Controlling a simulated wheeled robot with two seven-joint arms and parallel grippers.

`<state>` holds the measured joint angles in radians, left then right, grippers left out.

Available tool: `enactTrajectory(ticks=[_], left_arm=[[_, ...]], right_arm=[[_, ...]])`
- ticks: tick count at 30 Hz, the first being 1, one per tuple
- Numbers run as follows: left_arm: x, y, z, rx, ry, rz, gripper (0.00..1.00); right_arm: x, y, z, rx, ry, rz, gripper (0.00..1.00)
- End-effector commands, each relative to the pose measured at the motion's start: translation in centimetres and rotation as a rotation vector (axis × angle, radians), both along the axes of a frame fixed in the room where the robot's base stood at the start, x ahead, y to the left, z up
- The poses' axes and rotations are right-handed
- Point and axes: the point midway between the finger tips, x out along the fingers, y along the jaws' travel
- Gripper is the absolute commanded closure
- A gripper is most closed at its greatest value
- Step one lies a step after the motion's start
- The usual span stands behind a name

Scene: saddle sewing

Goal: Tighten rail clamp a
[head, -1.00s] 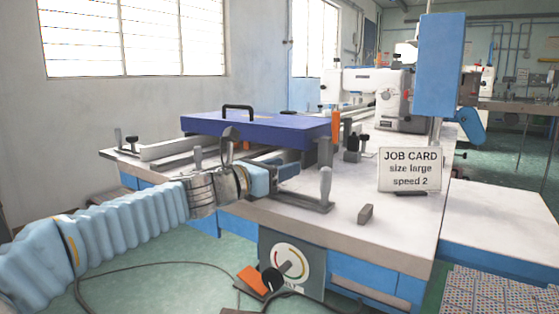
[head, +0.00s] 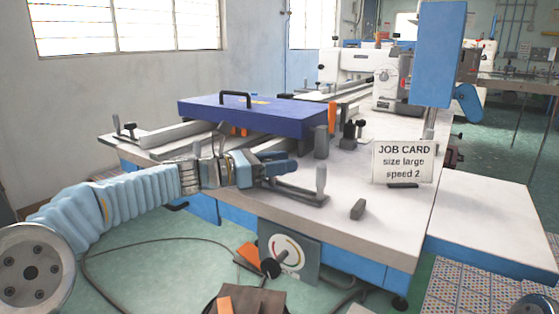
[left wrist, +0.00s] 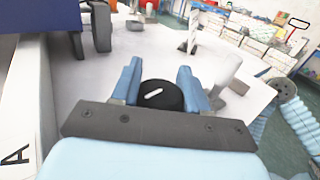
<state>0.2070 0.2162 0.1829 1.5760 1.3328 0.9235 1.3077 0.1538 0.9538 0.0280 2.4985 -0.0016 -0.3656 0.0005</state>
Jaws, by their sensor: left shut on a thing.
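The rail clamp a knob (left wrist: 160,96) is round and black with a white line on top. In the left wrist view it sits between the two blue fingers of my left gripper (left wrist: 158,84), which is shut on it. A letter A label (left wrist: 15,157) shows at the lower left of that view. In the head view my left gripper (head: 276,166) is low at the table's front edge, beside the blue slab; the knob is hidden there. A grey upright handle (head: 321,180) on a dark bar stands just right of the gripper. My right gripper is not in view.
The blue slab (head: 250,115) with a black handle lies behind my gripper. The job card (head: 402,162) reads size large, speed 2. A small grey block (head: 358,209) lies on the white table (head: 345,232). A dial panel (head: 290,250) hangs in front.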

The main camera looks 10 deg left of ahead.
Motion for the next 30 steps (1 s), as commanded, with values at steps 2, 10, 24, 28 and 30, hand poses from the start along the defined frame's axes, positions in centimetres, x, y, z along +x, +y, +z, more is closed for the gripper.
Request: enactTrajectory(ticks=[2,10,24,28,30], left_arm=[[0.0,0.1,0.7,-0.006,-0.010,0.006,0.86],[0.0,0.1,0.7,-0.006,-0.010,0.006,0.39],[-0.6,1.1,0.2,-0.001,-0.004,0.007,0.30],[-2.1,3.2,0.1,-0.001,-0.004,0.008,0.30],[-3.1,4.7,0.1,0.000,-0.005,0.009,0.30]], right_arm=[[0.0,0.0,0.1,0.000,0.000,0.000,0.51],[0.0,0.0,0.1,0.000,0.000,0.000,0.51],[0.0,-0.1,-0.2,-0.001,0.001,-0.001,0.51],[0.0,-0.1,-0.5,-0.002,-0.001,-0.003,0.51],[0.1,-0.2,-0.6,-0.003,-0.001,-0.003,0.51]])
